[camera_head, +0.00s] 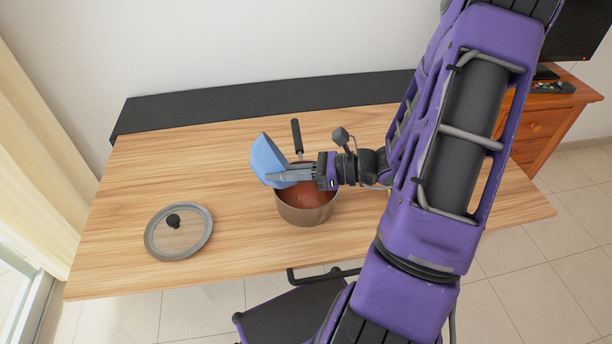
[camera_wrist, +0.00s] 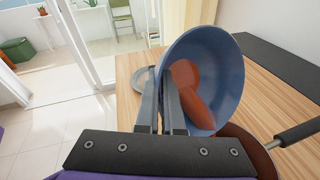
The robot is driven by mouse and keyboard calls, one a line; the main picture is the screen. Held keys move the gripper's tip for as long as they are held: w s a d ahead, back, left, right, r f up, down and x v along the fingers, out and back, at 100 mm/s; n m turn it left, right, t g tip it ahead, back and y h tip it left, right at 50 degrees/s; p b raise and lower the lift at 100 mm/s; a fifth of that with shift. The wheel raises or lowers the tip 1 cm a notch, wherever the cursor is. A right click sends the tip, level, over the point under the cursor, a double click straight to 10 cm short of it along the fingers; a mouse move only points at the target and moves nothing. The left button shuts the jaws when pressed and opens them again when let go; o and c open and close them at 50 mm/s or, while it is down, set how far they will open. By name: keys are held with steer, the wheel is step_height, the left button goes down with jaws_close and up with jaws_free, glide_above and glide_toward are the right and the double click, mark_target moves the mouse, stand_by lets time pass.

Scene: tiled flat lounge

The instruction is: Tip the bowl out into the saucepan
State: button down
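The blue bowl (camera_head: 264,155) is tilted steeply on its side above the left part of the saucepan. In the wrist view the open side of the bowl (camera_wrist: 228,75) shows reddish-brown contents (camera_wrist: 196,108) inside it. My gripper (camera_head: 275,177) is shut on the bowl's rim; its fingers (camera_wrist: 167,95) lie close together there in the wrist view. The saucepan (camera_head: 307,214) stands upright on the table with a reddish-brown inside. Its dark handle (camera_head: 296,136) points to the back. Part of the saucepan is hidden by my gripper and the bowl.
A glass lid (camera_head: 188,240) with a black knob lies on the wooden table (camera_head: 150,185), left of the saucepan. The table's left and back parts are clear. A wooden cabinet (camera_head: 545,125) is at the right.

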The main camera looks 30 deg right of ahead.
steer(key=shift+d+r+y, duration=0.2)
steer(key=shift+d+y, duration=0.1)
stand_by(0.4)
steer(key=shift+a+r, duration=0.2)
steer(key=a+f+n+g+h+b, duration=0.2)
steer(key=a+f+n+h+b, duration=0.2)
steer(key=a+f+h+b, duration=0.4)
steer(key=shift+w+a+f+h, duration=0.35)
steer(key=shift+a+f+h, duration=0.45)
steer(key=shift+a+h, duration=0.85)
